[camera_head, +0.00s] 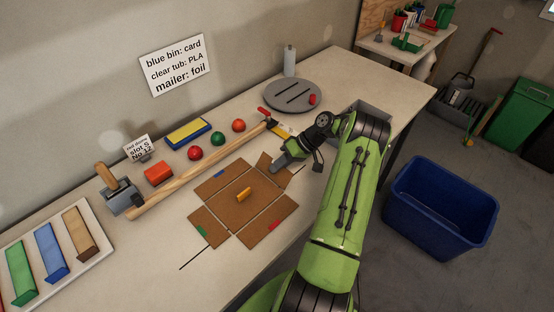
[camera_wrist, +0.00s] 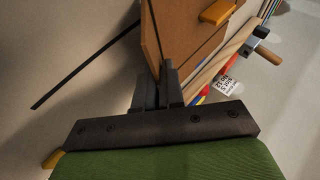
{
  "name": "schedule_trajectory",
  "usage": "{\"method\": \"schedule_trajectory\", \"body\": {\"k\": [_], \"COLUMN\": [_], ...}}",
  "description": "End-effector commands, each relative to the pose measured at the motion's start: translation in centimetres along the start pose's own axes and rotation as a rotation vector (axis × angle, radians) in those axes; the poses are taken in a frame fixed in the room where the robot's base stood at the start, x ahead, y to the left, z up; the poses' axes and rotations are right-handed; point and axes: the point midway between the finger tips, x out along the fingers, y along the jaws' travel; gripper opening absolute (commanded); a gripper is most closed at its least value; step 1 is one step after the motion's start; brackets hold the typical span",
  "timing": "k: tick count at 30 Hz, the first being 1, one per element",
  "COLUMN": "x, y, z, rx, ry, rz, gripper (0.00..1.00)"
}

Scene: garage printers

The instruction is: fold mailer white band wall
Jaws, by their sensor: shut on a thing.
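The mailer (camera_head: 222,207) is a brown cardboard blank lying open on the bench, with a central panel and flaps around it. Blue, green and red bands mark three of its flaps. My gripper (camera_head: 279,166) is at the small flap (camera_head: 266,169) on the mailer's upper right side. In the wrist view, my gripper's dark fingers (camera_wrist: 160,88) are shut on the cardboard edge (camera_wrist: 178,38). No white band can be made out; the fingers may hide it. A small orange-yellow block (camera_head: 244,194) lies on the central panel, and also shows in the wrist view (camera_wrist: 217,12).
A long wooden bar (camera_head: 200,170) lies behind the mailer, with red and orange balls beyond it. A grey disc (camera_head: 292,95) stands at the back right. A tray with coloured pieces (camera_head: 103,246) is at left. A blue bin (camera_head: 440,212) stands on the floor.

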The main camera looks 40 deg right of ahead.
Motion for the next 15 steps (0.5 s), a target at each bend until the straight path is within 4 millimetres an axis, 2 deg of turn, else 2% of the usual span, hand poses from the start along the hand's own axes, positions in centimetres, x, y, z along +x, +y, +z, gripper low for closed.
{"method": "schedule_trajectory", "body": {"k": [6,15], "x": [0.1,0.4], "y": [1.0,1.7], "z": [0.1,0.2], "rx": [0.056,0.102], "ry": [0.006,0.002], "rz": [-0.134,-0.245], "gripper": [0.00,0.00]}}
